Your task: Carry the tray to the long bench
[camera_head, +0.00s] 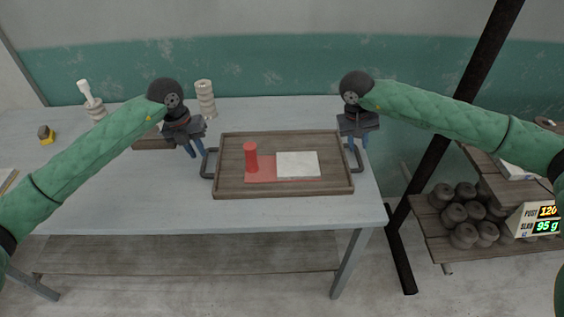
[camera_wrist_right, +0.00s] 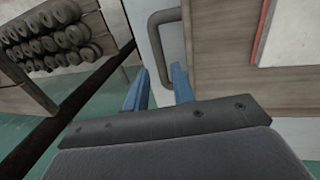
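The wooden tray (camera_head: 225,187) lies flat on a pale grey-blue table, near its right end. It has a dark bar handle at each side. A red mat, a red cylinder (camera_head: 250,158) and a white slab (camera_head: 298,164) are on it. My left gripper (camera_head: 197,152) is open just above and behind the left handle (camera_head: 207,165). My right gripper (camera_head: 355,144) is open above the right handle (camera_head: 355,157). In the right wrist view its blue fingers (camera_wrist_right: 158,88) are apart, with the handle (camera_wrist_right: 157,40) just beyond their tips. Neither gripper holds anything.
The table (camera_head: 130,205) is mostly clear left of the tray. A dark upright post (camera_head: 432,160) and shelves with dark lumps (camera_head: 465,210) and a display (camera_head: 540,220) are right.

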